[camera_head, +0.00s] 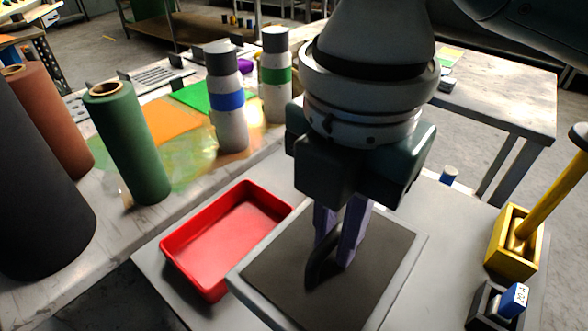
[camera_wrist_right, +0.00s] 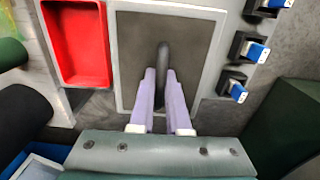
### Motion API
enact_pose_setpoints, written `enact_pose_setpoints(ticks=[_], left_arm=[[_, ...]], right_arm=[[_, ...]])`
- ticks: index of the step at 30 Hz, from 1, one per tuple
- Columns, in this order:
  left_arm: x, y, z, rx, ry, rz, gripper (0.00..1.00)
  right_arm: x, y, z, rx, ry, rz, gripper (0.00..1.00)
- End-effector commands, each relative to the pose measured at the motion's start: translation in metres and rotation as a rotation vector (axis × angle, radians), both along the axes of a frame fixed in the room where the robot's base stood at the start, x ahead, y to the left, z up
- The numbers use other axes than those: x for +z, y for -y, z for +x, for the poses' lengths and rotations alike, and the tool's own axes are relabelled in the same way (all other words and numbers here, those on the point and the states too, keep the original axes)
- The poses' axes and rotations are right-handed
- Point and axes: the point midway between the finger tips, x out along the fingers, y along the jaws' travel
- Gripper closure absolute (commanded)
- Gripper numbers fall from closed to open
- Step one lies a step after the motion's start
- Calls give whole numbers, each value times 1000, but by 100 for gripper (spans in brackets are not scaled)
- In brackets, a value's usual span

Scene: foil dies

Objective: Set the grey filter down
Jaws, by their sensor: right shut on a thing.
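The grey filter (camera_head: 321,262) looks like a dark, thin disc standing on edge between the fingers of my right gripper (camera_head: 340,238). In the right wrist view the filter (camera_wrist_right: 163,58) shows edge-on as a narrow dark bar between the fingertips (camera_wrist_right: 161,75). My right gripper is shut on it and points down over a dark mat (camera_head: 275,275) with a pale grey rim. The filter is upright and low over the mat; I cannot tell whether its lower edge touches. The fingers hide part of it. My left gripper is not in view.
A red tray (camera_head: 225,235) lies left of the mat. A yellow holder (camera_head: 513,245) with a tall handle and a small blue-topped block (camera_head: 513,300) stand at right. Green (camera_head: 130,150) and black (camera_head: 35,190) rolls and two grey bottles (camera_head: 228,125) stand at left and behind.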

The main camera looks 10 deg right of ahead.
Motion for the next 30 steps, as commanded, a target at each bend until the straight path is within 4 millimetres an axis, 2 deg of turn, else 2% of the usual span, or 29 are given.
enact_pose_setpoints(ticks=[1,3,11,17,30], left_arm=[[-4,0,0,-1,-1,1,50],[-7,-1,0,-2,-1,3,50],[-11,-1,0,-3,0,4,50],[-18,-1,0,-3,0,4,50],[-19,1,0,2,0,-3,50]], right_arm=[[-16,0,-1,0,-4,-2,100],[-31,0,-1,-1,-2,-2,100],[-59,-1,0,0,-1,1,100],[-90,0,0,0,0,0,100],[-98,0,0,1,2,0,100]])
